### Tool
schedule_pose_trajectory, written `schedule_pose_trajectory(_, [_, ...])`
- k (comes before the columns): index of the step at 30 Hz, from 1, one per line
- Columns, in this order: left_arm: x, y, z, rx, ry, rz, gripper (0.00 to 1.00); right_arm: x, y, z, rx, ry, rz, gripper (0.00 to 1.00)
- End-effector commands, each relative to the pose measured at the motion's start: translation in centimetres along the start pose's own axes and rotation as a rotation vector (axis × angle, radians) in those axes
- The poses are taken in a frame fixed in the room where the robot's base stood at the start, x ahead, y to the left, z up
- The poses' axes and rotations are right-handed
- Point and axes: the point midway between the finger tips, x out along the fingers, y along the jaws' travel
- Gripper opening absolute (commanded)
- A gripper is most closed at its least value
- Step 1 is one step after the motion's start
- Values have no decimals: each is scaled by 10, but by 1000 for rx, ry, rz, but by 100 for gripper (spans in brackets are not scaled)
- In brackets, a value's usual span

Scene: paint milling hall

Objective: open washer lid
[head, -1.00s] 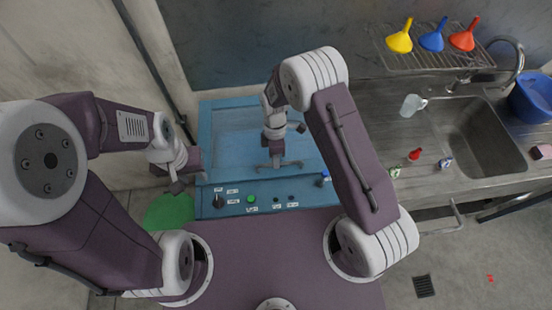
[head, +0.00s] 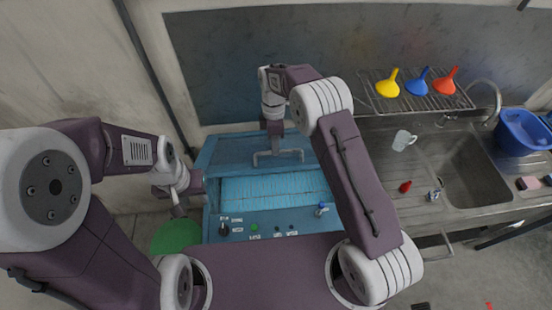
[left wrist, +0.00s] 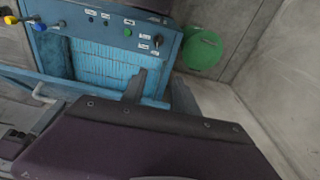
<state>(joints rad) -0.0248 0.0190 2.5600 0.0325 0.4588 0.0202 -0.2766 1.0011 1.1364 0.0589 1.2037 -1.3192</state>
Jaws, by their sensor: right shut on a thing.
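The blue washer stands in front of me, with its control panel (head: 265,224) along the near edge. Its blue lid (head: 230,150) is partly open, with its near edge away from the panel. A light-blue ribbed interior (head: 270,190) shows between them and also in the left wrist view (left wrist: 100,70). My right gripper (head: 277,148) is shut on the lid's grey bar handle (head: 292,153); its fingertips are hard to make out. My left gripper (head: 180,207) is open and empty, left of the washer; its two fingers (left wrist: 160,88) stand apart in the left wrist view.
A steel sink (head: 465,165) stands at the right, with a clear cup (head: 402,140) beside it. Yellow (head: 388,86), blue (head: 417,84) and red (head: 445,83) funnels sit on a rack behind. A blue tub (head: 522,132) is far right. A green round thing (head: 176,235) is left of the washer.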

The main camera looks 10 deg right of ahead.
Motion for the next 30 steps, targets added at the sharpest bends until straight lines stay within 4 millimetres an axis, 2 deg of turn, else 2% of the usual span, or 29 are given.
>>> schedule_pose_trajectory(1, [-6, 0, -1, 0, 0, 0, 36, -8, 10, 1, 2, 1, 23, 0])
schedule_pose_trajectory(6, [-12, 0, -1, 0, 0, 0, 36, -18, 18, 1, 2, 0, 22, 0])
schedule_pose_trajectory(21, [-13, 0, -1, 0, 0, 0, 36, -21, 22, 2, 2, -2, 19, 0])
schedule_pose_trajectory(22, [-13, 0, -1, 0, 0, 0, 34, -21, 22, 2, 2, -2, 19, 0])
schedule_pose_trajectory(24, [-13, 0, -1, 12, -1, 0, 14, -20, 22, 2, 2, -2, 19, 0])
schedule_pose_trajectory(26, [-13, -4, 0, 78, -6, -16, 0, -20, 22, 2, 2, -2, 19, 0])
schedule_pose_trajectory(29, [-16, -23, -6, 297, -8, -97, 0, -20, 22, 2, 2, -2, 18, 0])
schedule_pose_trajectory(30, [-17, -35, -10, 418, -18, -146, 0, -20, 22, 2, 2, -2, 18, 0])
